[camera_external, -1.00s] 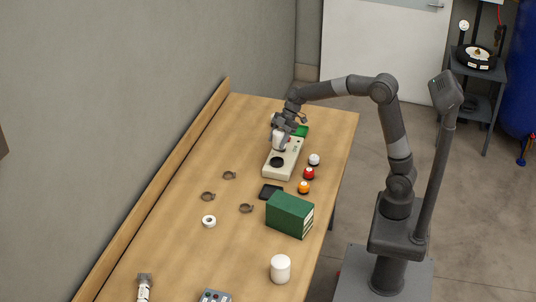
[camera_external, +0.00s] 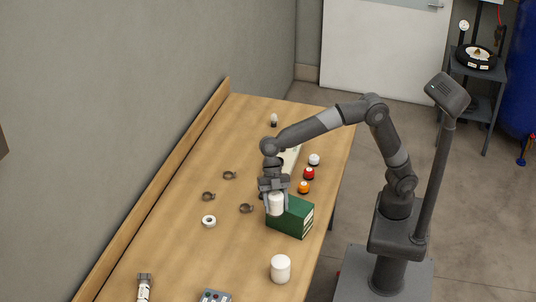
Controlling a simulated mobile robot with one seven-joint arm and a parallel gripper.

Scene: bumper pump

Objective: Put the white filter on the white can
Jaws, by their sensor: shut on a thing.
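My gripper (camera_external: 275,198) is shut on a white cylinder, the white filter (camera_external: 276,206), and points down. It holds the filter upright in front of the left end of the green box in this view; the exact height is hard to tell. A second, larger white cylinder with a rounded top, the white can (camera_external: 280,270), stands upright on the table near the front edge of the picture. The filter is apart from the can, farther back along the table. The gripper's fingers partly cover the filter's upper part.
A green box (camera_external: 292,217) stands close beside the held filter. White (camera_external: 314,160), red (camera_external: 309,174) and orange (camera_external: 303,188) balls line the right. A beige holder (camera_external: 291,158) is partly hidden behind my arm. Dark rings (camera_external: 208,196) and a white roll (camera_external: 209,221) lie left. Bare table surrounds the can.

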